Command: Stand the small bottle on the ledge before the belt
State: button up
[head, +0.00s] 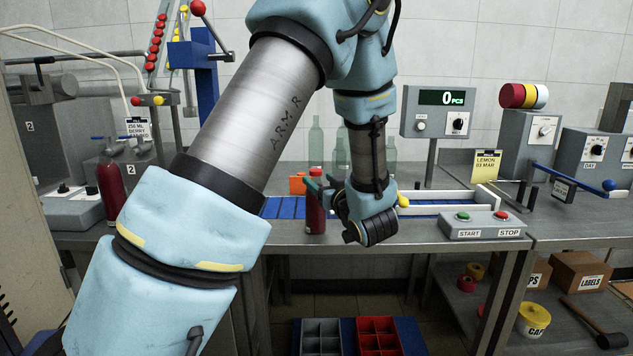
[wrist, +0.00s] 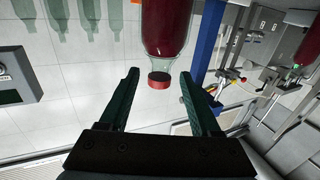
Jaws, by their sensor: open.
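The small bottle (head: 315,214) is dark red with a red cap and stands upright at the front edge in front of the blue belt (head: 284,208), seemingly on the narrow grey ledge (head: 285,230). My gripper (head: 314,186) is at the bottle's upper part in the head view. In the wrist view, which is upside down, my gripper (wrist: 159,75) is open, with its two dark green fingers apart. The bottle (wrist: 168,28) shows there with its red cap between the fingertips and a visible gap on each side. My fingers partly hide the bottle in the head view.
A larger red bottle (head: 112,190) stands at left. A start/stop box (head: 481,226) sits right of my gripper. Pale green bottles (head: 316,143) stand behind the belt. An orange block (head: 297,184) is close behind the small bottle. Grey and red crates (head: 377,340) lie below.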

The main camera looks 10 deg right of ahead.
aim_at(316, 202)
jog(key=b+v, duration=0.2)
jog(key=v, duration=0.7)
jog(key=w+a+f+g+h, duration=0.2)
jog(key=w, duration=0.1)
jog(key=w+a+f+m+g+h, duration=0.1)
jog(key=w+f+h, duration=0.1)
jog(key=shift+w+g, duration=0.2)
jog(key=shift+g, duration=0.2)
jog(key=s+a+f+m+g, duration=0.1)
jog(key=s+a+f+g, duration=0.2)
jog(key=s+a+g, duration=0.3)
jog(key=s+a+f+m+g, duration=0.1)
jog(key=s+a+f+g, duration=0.3)
jog(key=s+a, duration=0.5)
jog(key=a+g, duration=0.2)
jog(key=a, duration=0.3)
jog(key=shift+s+a+m, duration=0.3)
jog(key=shift+s, duration=0.1)
